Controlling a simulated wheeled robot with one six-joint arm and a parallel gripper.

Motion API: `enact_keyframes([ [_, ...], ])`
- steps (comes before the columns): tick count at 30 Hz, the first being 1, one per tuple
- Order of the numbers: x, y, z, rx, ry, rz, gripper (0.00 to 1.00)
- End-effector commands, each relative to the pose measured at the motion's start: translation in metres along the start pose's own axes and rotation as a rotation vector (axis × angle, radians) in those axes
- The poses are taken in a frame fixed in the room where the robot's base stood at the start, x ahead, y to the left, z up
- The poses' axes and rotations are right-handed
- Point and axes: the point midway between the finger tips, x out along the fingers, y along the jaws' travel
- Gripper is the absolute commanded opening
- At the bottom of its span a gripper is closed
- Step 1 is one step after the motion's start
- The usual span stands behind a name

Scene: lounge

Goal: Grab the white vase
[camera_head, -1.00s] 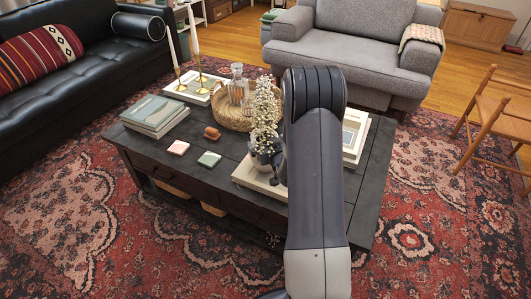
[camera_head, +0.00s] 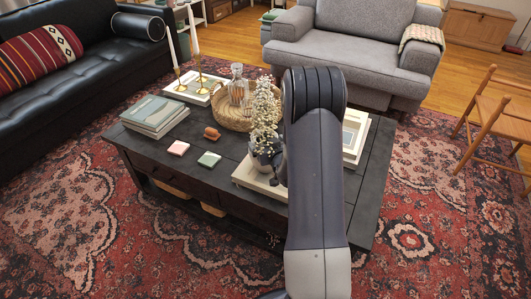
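The white vase (camera_head: 258,163) stands on a pale book or tray (camera_head: 245,178) on the dark coffee table. Tall white flowers (camera_head: 265,112) rise from it. Only a small part of the vase shows; the rest is covered by dark gripper parts and leaves. My gripper (camera_head: 272,168) is at the vase's right side, mostly hidden behind my own arm. I cannot see both fingertips, nor whether they touch the vase.
On the coffee table (camera_head: 225,185) are a woven tray (camera_head: 235,121) with a glass decanter (camera_head: 237,85), stacked books (camera_head: 155,115), pink (camera_head: 178,148) and green (camera_head: 209,159) coasters, and candlesticks (camera_head: 199,78). A grey armchair (camera_head: 350,45) stands behind.

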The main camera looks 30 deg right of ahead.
Motion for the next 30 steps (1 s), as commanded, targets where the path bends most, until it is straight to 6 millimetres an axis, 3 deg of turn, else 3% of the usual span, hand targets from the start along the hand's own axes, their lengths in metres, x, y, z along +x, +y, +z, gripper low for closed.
enact_keyframes([
  [16, -0.003, 0.0, -0.015, -0.002, 0.012, 0.0, 0.22],
  [30, -0.015, 0.0, -0.054, -0.002, 0.013, 0.0, 0.22],
])
